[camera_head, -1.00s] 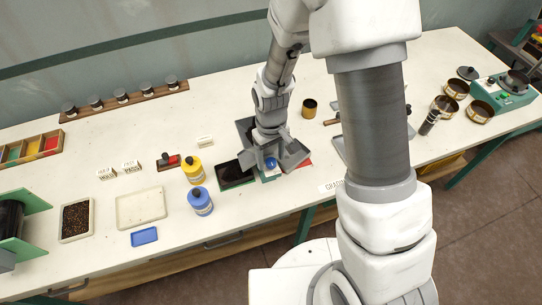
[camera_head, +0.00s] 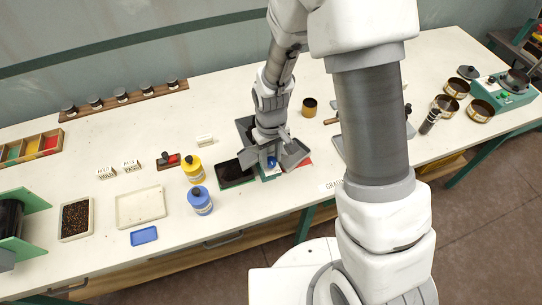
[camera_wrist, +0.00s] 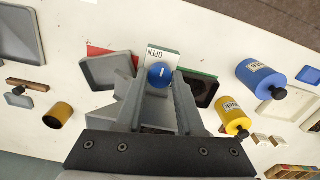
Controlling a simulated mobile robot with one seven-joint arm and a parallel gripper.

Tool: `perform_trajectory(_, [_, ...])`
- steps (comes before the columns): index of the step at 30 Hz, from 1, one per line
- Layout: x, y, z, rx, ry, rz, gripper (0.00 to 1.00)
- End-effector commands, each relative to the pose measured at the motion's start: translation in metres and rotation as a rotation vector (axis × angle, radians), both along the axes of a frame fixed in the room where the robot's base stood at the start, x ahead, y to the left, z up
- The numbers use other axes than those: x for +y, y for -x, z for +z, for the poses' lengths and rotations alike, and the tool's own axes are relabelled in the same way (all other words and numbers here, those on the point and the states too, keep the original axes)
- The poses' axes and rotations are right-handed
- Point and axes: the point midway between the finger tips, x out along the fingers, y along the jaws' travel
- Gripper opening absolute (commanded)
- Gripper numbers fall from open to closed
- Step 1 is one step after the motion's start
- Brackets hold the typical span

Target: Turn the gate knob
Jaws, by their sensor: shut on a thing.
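The gate knob (camera_wrist: 160,74) is a round blue knob with a white mark line, seen in the wrist view in front of a small white plate (camera_wrist: 164,53) lettered OPEN. My gripper (camera_wrist: 161,80) is shut on the knob, with one finger on each side of it. In the head view my gripper (camera_head: 269,160) points down at the bench, and only a small part of the blue knob (camera_head: 271,162) shows. The grey gate housing around the knob is partly hidden by my gripper.
A dark tray with a green rim (camera_head: 234,183) lies just left of the gate. A yellow bottle (camera_head: 194,174) and a blue bottle (camera_head: 201,205) stand further left. A brass cup (camera_head: 309,107) stands behind to the right. The bench front is mostly clear.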

Motion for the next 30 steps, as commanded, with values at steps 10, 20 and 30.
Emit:
perform_trajectory(10, [0.0001, -0.0005, -0.0009, -0.002, 0.000, -0.319, 0.00])
perform_trajectory(20, [0.0003, -0.0002, 0.0005, -0.001, 0.000, -0.359, 0.00])
perform_trajectory(30, [0.0002, -0.0001, 0.0003, -0.001, 0.000, -0.357, 0.67])
